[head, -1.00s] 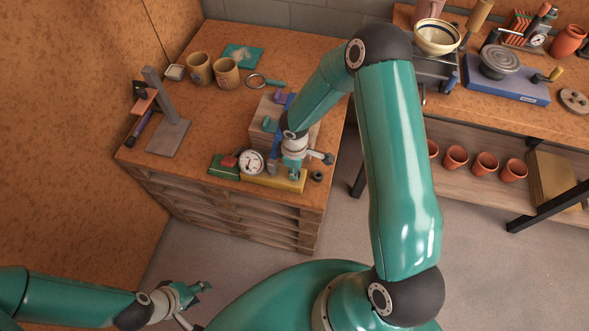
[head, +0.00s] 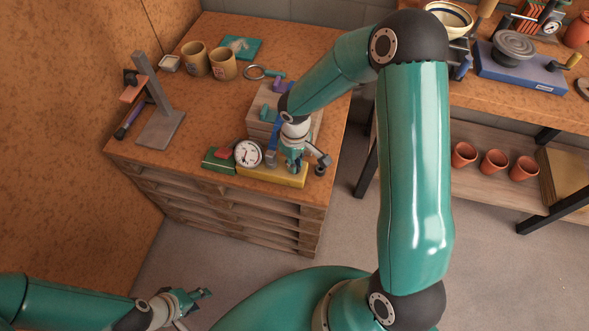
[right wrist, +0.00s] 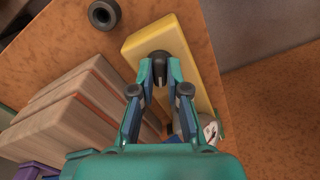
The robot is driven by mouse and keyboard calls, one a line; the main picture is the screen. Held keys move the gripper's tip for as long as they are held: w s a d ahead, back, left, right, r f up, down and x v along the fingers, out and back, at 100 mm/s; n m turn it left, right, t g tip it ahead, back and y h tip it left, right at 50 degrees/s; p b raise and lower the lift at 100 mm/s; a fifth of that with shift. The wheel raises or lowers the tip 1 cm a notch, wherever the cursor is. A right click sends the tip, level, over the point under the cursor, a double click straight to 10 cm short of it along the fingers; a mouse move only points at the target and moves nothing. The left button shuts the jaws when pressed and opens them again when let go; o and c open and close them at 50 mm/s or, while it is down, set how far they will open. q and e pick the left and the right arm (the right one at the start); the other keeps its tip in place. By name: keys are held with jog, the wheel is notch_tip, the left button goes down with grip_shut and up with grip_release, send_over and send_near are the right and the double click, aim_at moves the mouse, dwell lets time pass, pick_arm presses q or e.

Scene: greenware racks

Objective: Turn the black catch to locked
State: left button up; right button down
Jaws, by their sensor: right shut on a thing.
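The black catch (right wrist: 159,56) sits near one end of a yellow block (right wrist: 165,35), which lies at the front edge of the wooden bench in the head view (head: 258,175). My right gripper (right wrist: 160,65) is shut on the catch, with one fingertip on each side of it. In the head view my right gripper (head: 293,168) points down at the yellow block and hides the catch. The catch's lock marking cannot be read. My left gripper (head: 201,294) is low at the left, away from the bench; its finger opening is unclear.
A white dial gauge (head: 248,153) stands at the yellow block's left end. Wooden blocks (head: 262,130) stand behind it. A black ring (head: 320,170) lies off its right end. A grey stand (head: 160,128) and two mugs (head: 222,64) are further left. The bench's front edge is close.

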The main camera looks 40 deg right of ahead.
jog(key=m+b, duration=0.2)
jog(key=b, duration=0.1)
jog(key=m+b, duration=0.1)
jog(key=shift+f+m, duration=0.25)
jog(key=shift+m, duration=0.15)
jog(key=shift+r+m+b, duration=0.25)
jog(key=shift+m+b, duration=1.45)
jog(key=shift+b, duration=0.15)
jog(key=c, duration=1.2)
grip_release()
jog(key=shift+o, duration=0.2)
jog(key=shift+r, duration=0.1)
notch_tip(320, 180, up, 12)
